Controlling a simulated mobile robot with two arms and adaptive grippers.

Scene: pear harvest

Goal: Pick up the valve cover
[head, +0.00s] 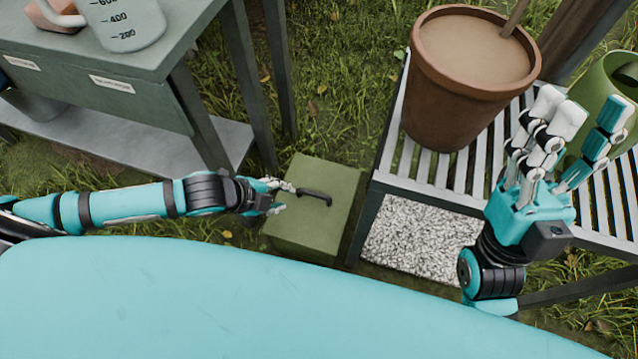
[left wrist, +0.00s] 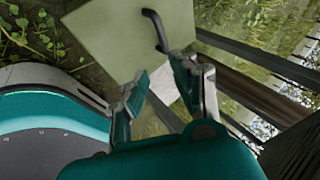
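The valve cover (head: 308,231) is a green box with a black bar handle (head: 315,196) on its top, standing on the grass. It also shows in the left wrist view (left wrist: 110,32), with its dark handle (left wrist: 155,30) beyond the fingers. My left gripper (head: 283,194) is open and empty at the left end of the handle. In the left wrist view, the left gripper's fingers (left wrist: 158,82) are spread apart with nothing between them; I cannot tell whether one touches the handle. My right gripper (head: 565,130) is open and empty, raised with its fingers upward, over the slatted bench.
A slatted bench (head: 386,150) with a terracotta pot (head: 450,105) stands right of the cover, with a speckled slab (head: 420,232) beneath. A green watering can (head: 595,85) is behind my right gripper. A grey-green table (head: 150,65) with a measuring jug (head: 125,20) stands left.

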